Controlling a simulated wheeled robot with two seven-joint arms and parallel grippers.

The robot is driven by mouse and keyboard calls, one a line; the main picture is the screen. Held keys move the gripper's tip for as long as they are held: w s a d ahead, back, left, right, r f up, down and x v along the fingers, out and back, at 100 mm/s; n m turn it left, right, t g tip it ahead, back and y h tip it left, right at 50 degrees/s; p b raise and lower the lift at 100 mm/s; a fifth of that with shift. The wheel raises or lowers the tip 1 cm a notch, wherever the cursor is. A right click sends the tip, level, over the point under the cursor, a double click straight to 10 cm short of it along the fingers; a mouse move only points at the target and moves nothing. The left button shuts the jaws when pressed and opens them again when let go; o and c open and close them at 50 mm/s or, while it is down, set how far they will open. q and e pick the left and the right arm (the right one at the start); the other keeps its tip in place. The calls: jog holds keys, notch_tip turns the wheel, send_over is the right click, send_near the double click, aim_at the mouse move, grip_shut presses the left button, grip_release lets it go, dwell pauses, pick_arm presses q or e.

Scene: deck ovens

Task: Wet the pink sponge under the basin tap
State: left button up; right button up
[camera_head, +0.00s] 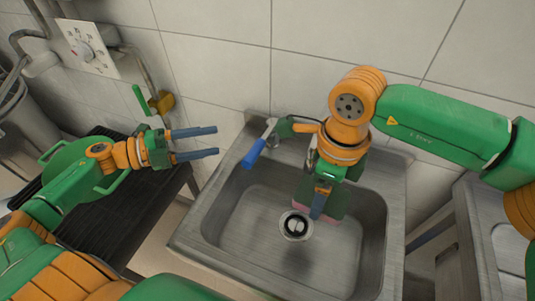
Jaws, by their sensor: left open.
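The pink sponge (334,208) hangs over the basin (250,240), dull pink with a greenish upper part. The basin tap (270,130) stands at the back rim, with a blue lever (254,152) slanting forward to the left. Its spout end is hidden behind my right wrist, and I cannot see any water. My left gripper (216,142) is open and empty, left of the tap and outside the basin, its blue fingers pointing right.
The drain (296,225) is in the basin floor. A green pot (62,160) with handles stands on a black grate (115,205) at left. A metal counter (475,240) is at right.

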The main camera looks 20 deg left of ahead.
aim_at(262, 141)
pick_arm(q)
jog(key=s+d+r+m+g+h, duration=0.1)
jog(key=s+d+r+m+g, duration=0.3)
jog(key=d+m+g, duration=0.1)
jog(key=x, duration=1.1)
jog(key=shift+w+h, duration=0.3)
jog(key=shift+w, duration=0.1)
jog(key=shift+f, duration=0.1)
grip_shut()
